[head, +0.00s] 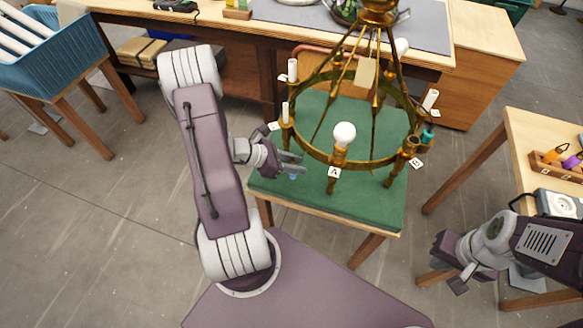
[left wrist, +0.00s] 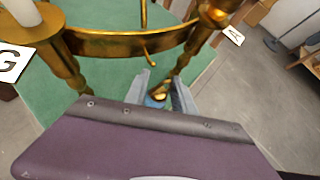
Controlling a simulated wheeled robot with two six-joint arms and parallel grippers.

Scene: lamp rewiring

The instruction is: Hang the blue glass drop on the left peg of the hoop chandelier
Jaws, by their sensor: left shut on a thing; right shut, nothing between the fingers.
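The hoop chandelier (head: 312,148) is a brass ring with candle sleeves and lettered tags, over a green-topped table. My left gripper (head: 292,164) is at the ring's left front side, shut on the blue glass drop (head: 293,177). In the left wrist view, the drop (left wrist: 152,102) shows as a bit of blue between the fingertips, beside a small gold piece; most of it is hidden. The ring (left wrist: 125,44) passes just beyond the fingers. I cannot make out the left peg clearly. My right gripper (head: 458,272) is shut and empty, low at the right, away from the chandelier.
The green table top (head: 365,208) lies beneath the ring. A white bulb (head: 344,133) stands at its front, and a teal piece (head: 428,134) is at its right. A wooden side table (head: 520,130) is at the right and a blue bin (head: 48,62) at upper left.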

